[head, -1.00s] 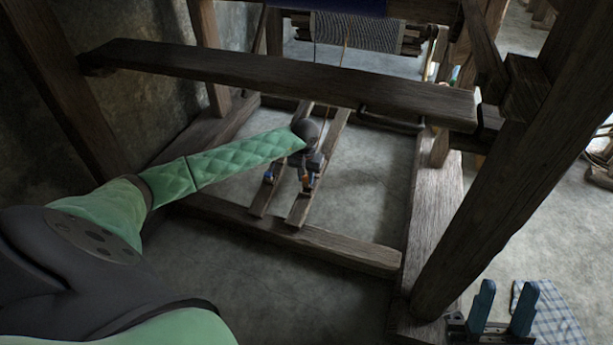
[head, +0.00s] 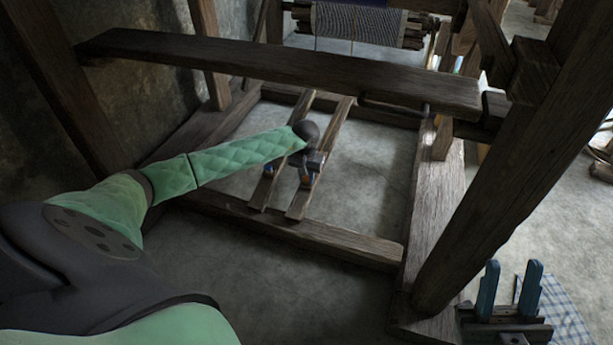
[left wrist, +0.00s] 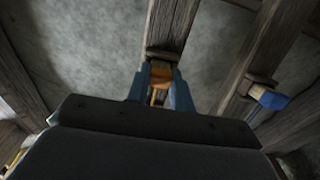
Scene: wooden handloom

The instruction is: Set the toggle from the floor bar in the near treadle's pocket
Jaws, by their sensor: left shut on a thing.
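In the left wrist view, the blue fingers of my left gripper (left wrist: 160,88) are closed on an orange toggle (left wrist: 161,72). It is at the end of a treadle (left wrist: 174,22), close against a dark bracket across the wood. I cannot tell whether it sits inside that pocket. The other treadle (left wrist: 262,45) has a blue toggle (left wrist: 270,97) at its bracket. In the head view, my left gripper (head: 306,174) is over the right-hand treadle (head: 328,135), with the left-hand treadle (head: 290,135) beside it. My right gripper (head: 510,292) is empty, fingers apart, at lower right.
A wooden floor beam (head: 300,236) crosses in front of the treadles. A high crossbeam (head: 280,72) passes above and behind my left gripper. A thick slanting post (head: 500,175) stands between my grippers. A checked cloth (head: 562,305) lies beside my right gripper.

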